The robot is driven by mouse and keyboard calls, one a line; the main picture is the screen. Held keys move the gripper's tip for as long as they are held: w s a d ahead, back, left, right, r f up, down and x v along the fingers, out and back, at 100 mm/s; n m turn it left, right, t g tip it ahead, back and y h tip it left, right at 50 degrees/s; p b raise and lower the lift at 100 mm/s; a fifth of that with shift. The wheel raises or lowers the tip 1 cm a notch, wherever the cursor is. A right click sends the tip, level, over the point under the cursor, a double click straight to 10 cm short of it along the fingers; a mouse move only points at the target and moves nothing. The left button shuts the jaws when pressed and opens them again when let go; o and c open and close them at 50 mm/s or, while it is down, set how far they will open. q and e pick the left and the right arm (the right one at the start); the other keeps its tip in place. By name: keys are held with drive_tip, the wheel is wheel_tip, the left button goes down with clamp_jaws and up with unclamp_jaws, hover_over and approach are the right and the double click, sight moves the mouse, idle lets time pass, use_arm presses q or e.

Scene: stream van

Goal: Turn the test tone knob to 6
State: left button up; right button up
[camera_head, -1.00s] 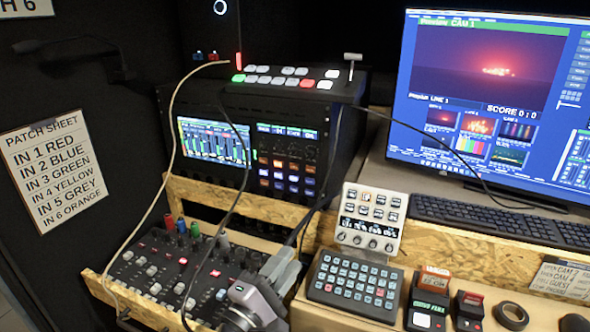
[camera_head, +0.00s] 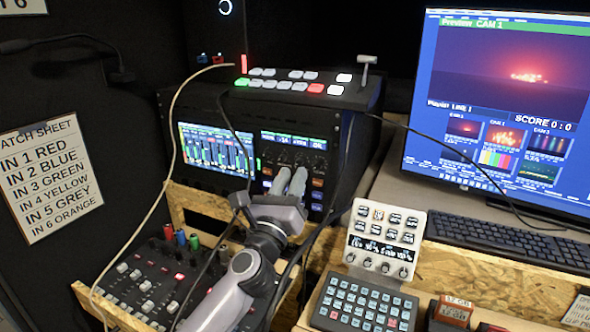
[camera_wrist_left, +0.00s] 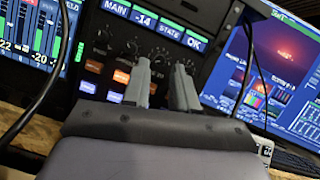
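The black rack panel (camera_head: 318,166) has a small display strip (camera_head: 292,142) over dark knobs and lit buttons. In the left wrist view the strip (camera_wrist_left: 157,20) reads MAIN, -14, STATE, OK. Dark knobs (camera_wrist_left: 132,46) sit just under it. I cannot read the knob labels, so I cannot tell which one is the test tone knob or its setting. My left gripper (camera_head: 290,180) is in front of this panel, pointing at the knob row. Its two grey fingers (camera_wrist_left: 163,80) are apart, with nothing seen held between them. Whether they touch a knob is unclear. My right gripper is not in view.
A screen with green meters (camera_head: 212,148) is left of the panel. A switcher (camera_head: 295,86) sits on top. Black and white cables hang across the rack front. A mixer (camera_head: 140,283) is below left; a small white control box (camera_head: 384,242) and a monitor (camera_head: 505,100) stand right.

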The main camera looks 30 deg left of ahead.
sight(300, 162)
use_arm(q)
drive_tip(key=shift+x, duration=1.2)
drive_tip(key=shift+c, duration=0.2)
clamp_jaws()
